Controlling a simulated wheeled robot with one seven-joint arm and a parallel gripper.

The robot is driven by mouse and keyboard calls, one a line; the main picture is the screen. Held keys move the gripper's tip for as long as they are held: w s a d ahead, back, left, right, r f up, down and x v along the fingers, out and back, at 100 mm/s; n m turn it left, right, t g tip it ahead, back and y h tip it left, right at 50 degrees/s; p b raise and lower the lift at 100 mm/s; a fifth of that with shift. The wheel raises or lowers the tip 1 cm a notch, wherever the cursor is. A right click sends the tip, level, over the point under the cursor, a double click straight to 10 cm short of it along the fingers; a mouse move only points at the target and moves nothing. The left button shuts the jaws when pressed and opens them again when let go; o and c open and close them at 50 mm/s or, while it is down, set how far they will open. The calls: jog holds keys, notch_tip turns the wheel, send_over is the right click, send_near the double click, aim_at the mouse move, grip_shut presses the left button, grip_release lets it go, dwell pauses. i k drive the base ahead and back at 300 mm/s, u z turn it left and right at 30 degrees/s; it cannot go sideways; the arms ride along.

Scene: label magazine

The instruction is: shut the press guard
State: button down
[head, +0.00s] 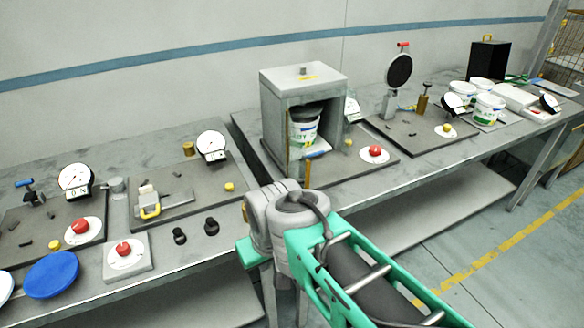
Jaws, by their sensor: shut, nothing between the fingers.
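The press (273,108) is a grey box-shaped housing on the bench, with a knob and a yellow mark on its top. Its front is open. A white tub (304,128) with a printed label shows inside. Narrow yellow-tan upright edges show at the lower front of the opening; I cannot tell whether they belong to the guard, and I see no panel across the front. My arm, with grey joints and a green link, reaches up from the lower right to just in front of the press. My gripper is not seen; my arm may hide it.
A red button (375,151) on a white disc is right of the press. More stations with dials stand on both sides, with a blue disc (52,275) at the left. White tubs (488,108) and a black box (488,62) are at the far right. The floor at the right is clear.

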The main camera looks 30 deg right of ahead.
aim_at(293, 152)
jog(key=k, duration=0.45)
jog(key=u, duration=1)
jog(key=i, duration=1.1)
jog(key=z, duration=0.2)
